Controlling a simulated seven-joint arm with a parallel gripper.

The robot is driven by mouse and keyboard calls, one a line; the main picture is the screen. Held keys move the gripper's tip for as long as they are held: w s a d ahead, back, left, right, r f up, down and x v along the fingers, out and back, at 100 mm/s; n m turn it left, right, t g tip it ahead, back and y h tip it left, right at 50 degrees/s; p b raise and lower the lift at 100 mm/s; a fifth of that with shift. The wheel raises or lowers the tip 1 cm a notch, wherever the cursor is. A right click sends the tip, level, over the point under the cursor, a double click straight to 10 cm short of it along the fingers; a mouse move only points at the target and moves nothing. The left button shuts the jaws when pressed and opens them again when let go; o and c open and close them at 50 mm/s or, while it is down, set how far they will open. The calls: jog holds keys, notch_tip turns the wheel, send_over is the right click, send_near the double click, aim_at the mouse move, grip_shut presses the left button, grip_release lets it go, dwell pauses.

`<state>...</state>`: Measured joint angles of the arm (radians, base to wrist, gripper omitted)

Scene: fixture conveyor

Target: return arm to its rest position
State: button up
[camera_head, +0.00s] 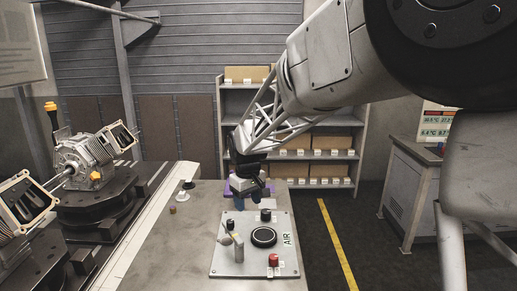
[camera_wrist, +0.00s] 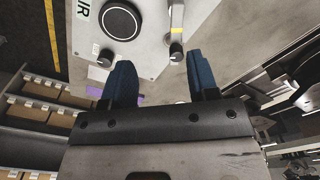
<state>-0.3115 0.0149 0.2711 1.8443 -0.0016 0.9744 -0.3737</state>
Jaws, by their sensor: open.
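My gripper (camera_head: 250,188) hangs at the end of my arm over the far part of the grey table, just beyond the control panel. In the wrist view my gripper (camera_wrist: 160,80) shows two dark blue fingers spread apart, with nothing between them. The light grey control panel (camera_head: 225,262) lies on the table with a black round dial, a red knob, dark knobs and an "AIR" label. It also shows at the top of the wrist view (camera_wrist: 150,62).
A purple item (camera_head: 235,188) lies behind my gripper. Small parts (camera_head: 188,184) sit on the table's left. A conveyor with a motor-like housing (camera_head: 85,160) runs at left. Shelves with boxes (camera_head: 335,140) stand behind; a grey cabinet (camera_head: 410,190) stands right.

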jog(key=s+d+r+m+t, duration=0.1)
jog(key=s+d+r+m, duration=0.15)
jog(key=s+d, duration=0.6)
jog(key=s+d+r+m, duration=0.2)
jog(key=s+d+r, duration=0.3)
jog(key=s, duration=0.6)
jog(key=s+d+f+m, duration=0.1)
jog(key=s+d, duration=0.2)
jog(key=s, duration=0.3)
jog(key=s+d+f+m, duration=0.1)
jog(key=s+d, duration=0.1)
jog(key=s, duration=0.4)
jog(key=s+d+f+m+t, duration=0.1)
jog(key=s+d+f, duration=0.1)
jog(key=s, duration=0.4)
jog(key=shift+s+d, duration=0.25)
jog(key=shift+d, duration=0.55)
jog(key=shift+o, duration=0.4)
jog(key=shift+w+m, duration=0.1)
jog(key=shift+m, duration=0.15)
